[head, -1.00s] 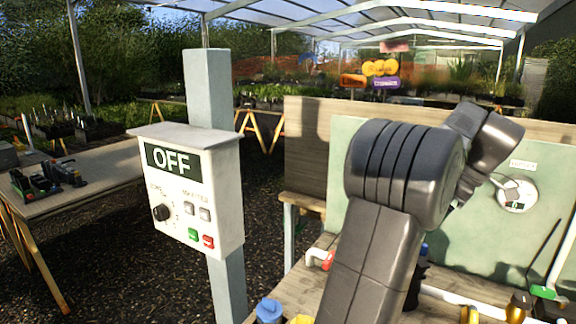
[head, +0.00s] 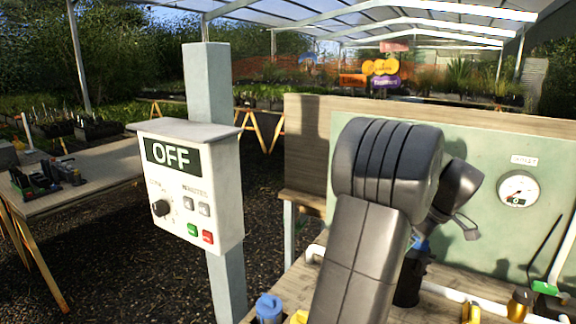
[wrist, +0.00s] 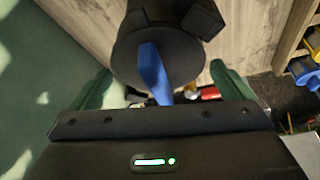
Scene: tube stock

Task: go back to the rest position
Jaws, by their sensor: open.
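My gripper (wrist: 160,74) is open in the wrist view, with one green finger on each side. A blue lever (wrist: 152,75) on a round black body stands between the fingers in that picture; I cannot tell how far it is from them, and they do not close on it. In the head view my arm bends over the bench. The gripper is mostly hidden behind my arm there, near the blue-topped black fitting (head: 408,285).
A control box (head: 190,185) reading OFF hangs on a post (head: 208,90) left of my arm. A green panel (head: 480,155) with a round gauge (head: 518,190) stands behind the bench. A table (head: 100,175) is at left.

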